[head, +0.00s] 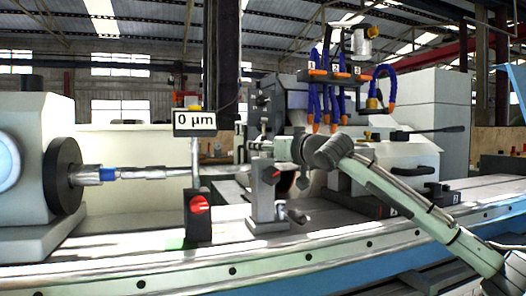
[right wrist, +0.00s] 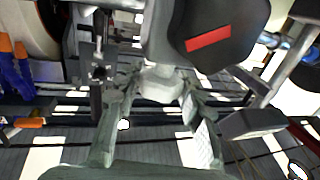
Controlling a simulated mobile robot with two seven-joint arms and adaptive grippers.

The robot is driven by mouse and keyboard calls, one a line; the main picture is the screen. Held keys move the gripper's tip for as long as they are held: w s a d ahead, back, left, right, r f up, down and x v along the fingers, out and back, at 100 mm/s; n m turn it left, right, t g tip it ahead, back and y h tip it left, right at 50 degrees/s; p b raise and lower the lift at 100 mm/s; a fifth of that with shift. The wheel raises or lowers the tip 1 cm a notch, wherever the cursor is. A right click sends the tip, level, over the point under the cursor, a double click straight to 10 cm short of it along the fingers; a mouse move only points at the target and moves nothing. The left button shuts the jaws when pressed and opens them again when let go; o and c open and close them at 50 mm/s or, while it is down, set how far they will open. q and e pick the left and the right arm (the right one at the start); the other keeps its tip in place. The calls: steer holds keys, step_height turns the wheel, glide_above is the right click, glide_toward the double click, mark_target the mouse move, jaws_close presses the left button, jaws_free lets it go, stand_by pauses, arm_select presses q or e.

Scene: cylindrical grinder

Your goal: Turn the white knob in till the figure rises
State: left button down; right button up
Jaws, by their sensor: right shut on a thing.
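The white knob (right wrist: 158,84) shows pale grey-white in the right wrist view, beside a dark rounded block with a red stripe (right wrist: 208,38). My right gripper (right wrist: 160,92) has a finger on each side of the knob and is shut on it. In the head view my right gripper (head: 289,150) reaches from the right to the upper part of the grey steady rest (head: 264,195); the knob is hard to make out there. The display (head: 194,121) reads 0 µm. My left gripper is not in view.
The shiny workpiece (head: 140,173) runs from the dark chuck (head: 63,176) toward the steady rest. A gauge stand with a red knob (head: 199,204) stands left of the rest. A lower handle (head: 292,212) juts out below my right gripper. Blue hoses (head: 325,105) hang behind.

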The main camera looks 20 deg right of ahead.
steer(key=m+h+b, duration=0.1)
steer(key=h, duration=0.1)
steer(key=m+h+b, duration=0.1)
steer(key=shift+a+f+t+h, duration=0.2)
steer(key=shift+t+h, duration=0.1)
steer(key=shift+h, duration=0.1)
steer(key=shift+r+m+h, duration=0.15)
steer(key=shift+m+h, duration=0.75)
steer(key=shift+h, duration=0.2)
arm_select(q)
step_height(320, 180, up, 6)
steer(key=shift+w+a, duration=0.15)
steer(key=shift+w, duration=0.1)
arm_select(e)
steer(key=shift+d+m+h, duration=0.2)
steer(key=shift+m+h, duration=0.8)
steer(key=shift+h, duration=0.5)
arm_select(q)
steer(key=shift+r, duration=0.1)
arm_select(e)
steer(key=o, duration=1.2)
steer(key=v, duration=1.2)
steer(key=shift+a+r, duration=0.2)
steer(key=shift+r, duration=0.1)
